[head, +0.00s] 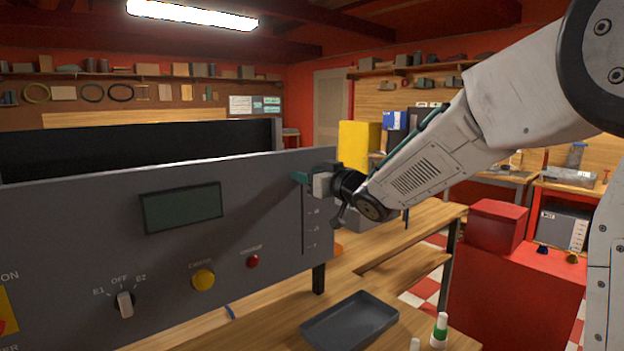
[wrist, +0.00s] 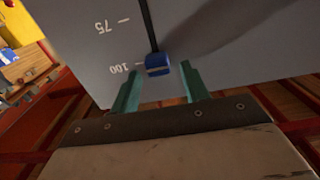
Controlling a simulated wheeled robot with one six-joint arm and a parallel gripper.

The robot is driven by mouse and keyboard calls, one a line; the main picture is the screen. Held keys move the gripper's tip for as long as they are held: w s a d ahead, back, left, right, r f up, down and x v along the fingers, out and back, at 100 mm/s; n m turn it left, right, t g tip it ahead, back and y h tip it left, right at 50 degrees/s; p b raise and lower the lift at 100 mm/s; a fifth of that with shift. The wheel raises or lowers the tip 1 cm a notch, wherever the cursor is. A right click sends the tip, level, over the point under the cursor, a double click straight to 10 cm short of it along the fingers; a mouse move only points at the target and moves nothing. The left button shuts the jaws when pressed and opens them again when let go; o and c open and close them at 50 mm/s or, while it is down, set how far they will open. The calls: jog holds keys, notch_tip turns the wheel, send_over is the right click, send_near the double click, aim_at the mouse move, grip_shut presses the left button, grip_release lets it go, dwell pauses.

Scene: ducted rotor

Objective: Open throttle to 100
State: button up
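The throttle lever shows in the wrist view as a blue knob (wrist: 158,65) with a pale stripe, at the end of a dark slot (wrist: 149,25) in the grey panel. It is level with, or very close to, the 100 mark (wrist: 120,68); the 75 mark (wrist: 104,27) is farther along the slot. My gripper (wrist: 160,70) is open, its teal fingers on either side of the knob, with a visible gap at the right finger. In the head view my gripper (head: 306,180) is at the upper end of the throttle scale (head: 312,228) and hides the knob.
The panel (head: 110,250) carries a dark display (head: 181,207), a rotary selector (head: 124,303), a yellow button (head: 204,280) and a small red one (head: 253,261). A dark tray (head: 350,325) and a green-and-white bottle (head: 439,330) stand on the bench below.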

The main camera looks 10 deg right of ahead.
jog(key=shift+f, duration=0.1)
jog(key=v, duration=0.7)
jog(key=shift+s+d, duration=0.15)
jog(key=shift+s, duration=0.2)
